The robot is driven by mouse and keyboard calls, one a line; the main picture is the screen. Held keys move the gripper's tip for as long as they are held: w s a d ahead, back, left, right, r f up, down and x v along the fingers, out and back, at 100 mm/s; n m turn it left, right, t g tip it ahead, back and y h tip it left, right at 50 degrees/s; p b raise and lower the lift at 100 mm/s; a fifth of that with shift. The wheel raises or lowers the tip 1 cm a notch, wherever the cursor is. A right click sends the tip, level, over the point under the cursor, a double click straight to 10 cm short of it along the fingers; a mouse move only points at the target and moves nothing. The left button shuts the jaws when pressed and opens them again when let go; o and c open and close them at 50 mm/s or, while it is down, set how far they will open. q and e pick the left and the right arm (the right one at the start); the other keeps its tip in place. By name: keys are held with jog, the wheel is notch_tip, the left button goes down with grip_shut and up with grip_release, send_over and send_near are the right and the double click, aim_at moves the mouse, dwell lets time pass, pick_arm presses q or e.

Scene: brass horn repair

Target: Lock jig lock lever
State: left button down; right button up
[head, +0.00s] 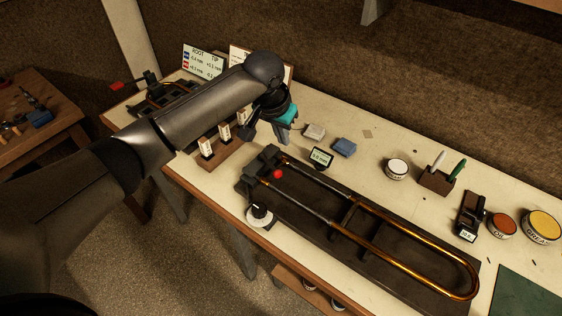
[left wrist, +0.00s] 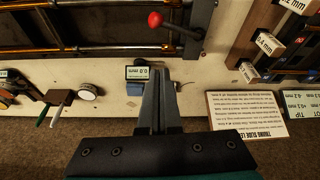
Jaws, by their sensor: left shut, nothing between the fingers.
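The lock lever's red ball knob (head: 278,174) is at the left end of the dark jig (head: 318,218), beside the clamp block. In the left wrist view the red knob (left wrist: 155,20) is at the top, with a dark rod running from it to the right. I cannot tell whether the lever is locked. A brass slide (head: 438,270) lies along the jig. My left gripper (head: 284,138) is shut and empty, above the table just behind the jig's left end. Its fingers (left wrist: 160,85) point toward the jig, apart from the knob. My right gripper is not in view.
A small display (head: 321,157) reading about 0.0 mm and a blue block (head: 344,148) stand behind the jig. Labelled blocks in a wooden rack (head: 222,152) are to the left. A white round dial (head: 260,217) is at the front edge. Tins (head: 541,226) stand at right.

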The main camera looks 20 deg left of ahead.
aim_at(269, 164)
pick_arm(q)
jog(key=shift+f, duration=0.15)
jog(key=b+x, duration=0.1)
jog(key=x, duration=0.9)
jog(key=shift+b, duration=0.35)
jog(key=s, duration=0.1)
jog(key=p, duration=0.1)
jog(key=s+r, duration=0.1)
jog(key=shift+s+a+p, duration=0.3)
jog(key=shift+a, duration=0.05)
jog(key=shift+s+a, duration=0.1)
jog(key=shift+s, duration=0.6)
jog(key=shift+s+a+m+p, duration=0.15)
jog(key=shift+s+m+p, duration=0.2)
jog(key=shift+p, duration=0.35)
